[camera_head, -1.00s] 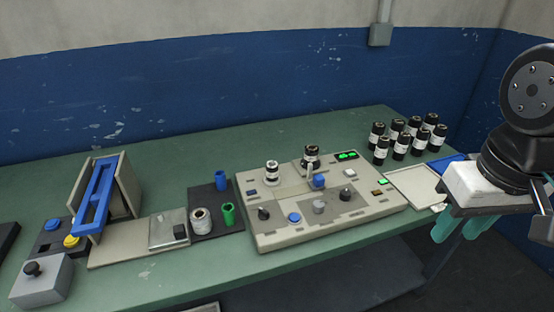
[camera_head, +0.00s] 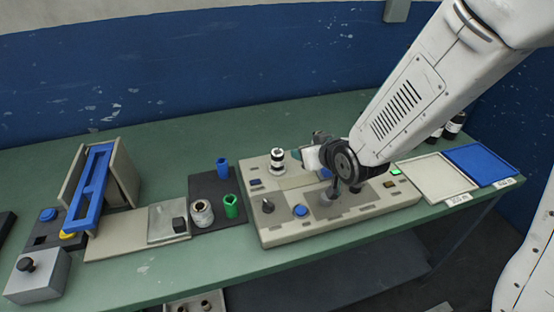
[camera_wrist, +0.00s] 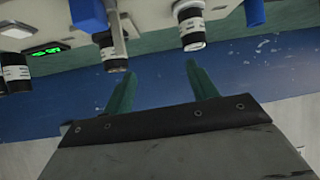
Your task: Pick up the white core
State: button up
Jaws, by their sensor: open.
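A pale, hollow cylinder that looks like the white core (camera_head: 202,214) stands on the dark mat (camera_head: 205,187) in the head view. A green core (camera_head: 231,207) stands just right of it, and a blue core (camera_head: 222,167) stands behind. My gripper (camera_head: 312,148) is over the back of the control panel, to the right of the mat, partly hidden by my arm. In the wrist view my gripper (camera_wrist: 161,76) has its two teal fingers apart with nothing between them. I cannot make out the white core in the wrist view.
The beige panel (camera_head: 275,236) carries knobs and a black-and-white roll (camera_head: 277,161), which stands close left of my gripper. A blue slotted frame (camera_head: 95,190) rises at left. White (camera_head: 432,178) and blue (camera_head: 480,162) trays lie at right. The bench behind the mat is clear.

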aim_at(277, 154)
jog(key=a+f, duration=0.1)
jog(key=a+f+t+y, duration=0.1)
jog(key=a, duration=0.1)
jog(key=a+f+n+y, duration=0.1)
jog(key=a, duration=0.1)
jog(key=shift+w+f, duration=0.15)
jog(key=shift+w, duration=0.1)
jog(key=shift+t, duration=0.3)
jog(key=x, duration=0.7)
jog(key=shift+w+a, duration=0.15)
jog(key=shift+a, duration=0.4)
jog(key=c, duration=1.1)
